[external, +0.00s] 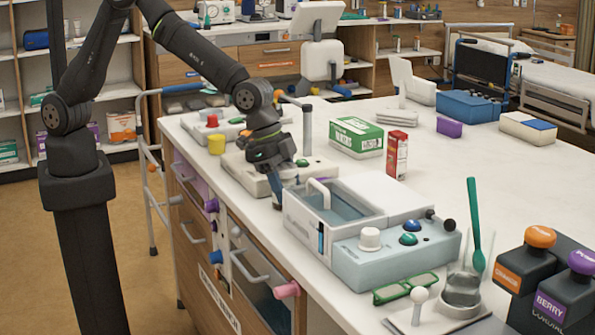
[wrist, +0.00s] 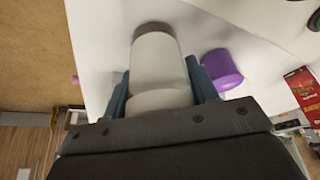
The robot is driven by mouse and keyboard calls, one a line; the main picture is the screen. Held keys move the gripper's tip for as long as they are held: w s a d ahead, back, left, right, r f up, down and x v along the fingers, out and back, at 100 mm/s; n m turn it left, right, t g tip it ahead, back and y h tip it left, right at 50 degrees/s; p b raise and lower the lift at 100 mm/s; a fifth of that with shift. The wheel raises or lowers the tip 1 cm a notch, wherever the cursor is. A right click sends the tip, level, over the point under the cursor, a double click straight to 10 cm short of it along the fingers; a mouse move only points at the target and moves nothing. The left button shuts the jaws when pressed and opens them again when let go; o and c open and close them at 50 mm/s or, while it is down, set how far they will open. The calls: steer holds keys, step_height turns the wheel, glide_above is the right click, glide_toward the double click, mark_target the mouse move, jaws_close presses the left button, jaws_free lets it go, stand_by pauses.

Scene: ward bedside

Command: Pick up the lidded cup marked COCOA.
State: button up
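In the wrist view a pale, whitish cylinder with a brownish far end (wrist: 160,65), which looks like a cup, lies between the two blue fingers of my gripper (wrist: 159,85). The fingers stand close along both sides of it; I cannot tell whether they press on it. No COCOA marking is readable. In the external view my gripper (external: 277,190) points down over the near left part of the counter, beside a grey-blue tray unit. No cup can be made out there.
A purple cylinder (wrist: 222,70) stands close to the right finger. A red carton (external: 397,155), a green box (external: 356,137) and the tray unit (external: 300,218) surround the arm. Bottles with orange and purple caps stand front right.

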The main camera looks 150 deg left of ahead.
steer(key=c, duration=0.3)
